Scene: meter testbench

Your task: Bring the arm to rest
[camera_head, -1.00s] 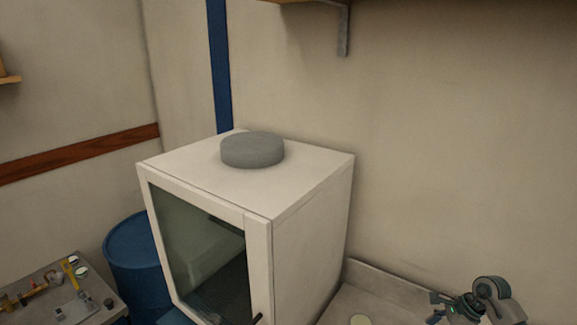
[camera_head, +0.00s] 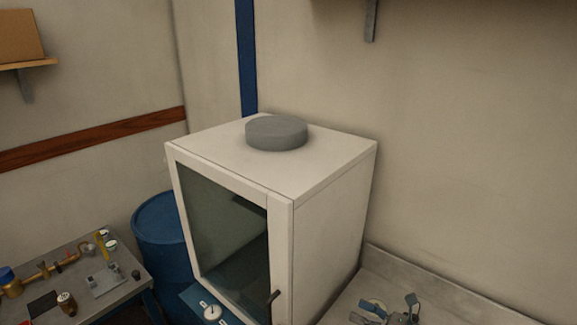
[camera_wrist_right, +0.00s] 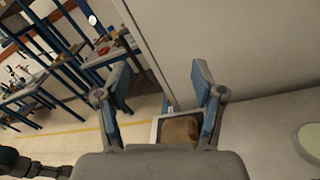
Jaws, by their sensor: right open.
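My right gripper (camera_head: 392,309) shows at the bottom right edge of the head view, low over the grey bench top, with its arm mostly out of the picture. In the right wrist view its two blue-padded fingers (camera_wrist_right: 158,88) stand wide apart. Nothing is held between them. A brown thing in a pale frame (camera_wrist_right: 180,131) shows beyond the fingers; I cannot tell what it is. My left gripper is not in view.
A white glass-fronted cabinet (camera_head: 330,215) with a grey disc (camera_head: 276,133) on top stands mid-view. The grey bench top (camera_head: 440,290) lies right of it. A blue barrel (camera_head: 161,235) and a bench with brass fittings (camera_head: 122,291) are at left.

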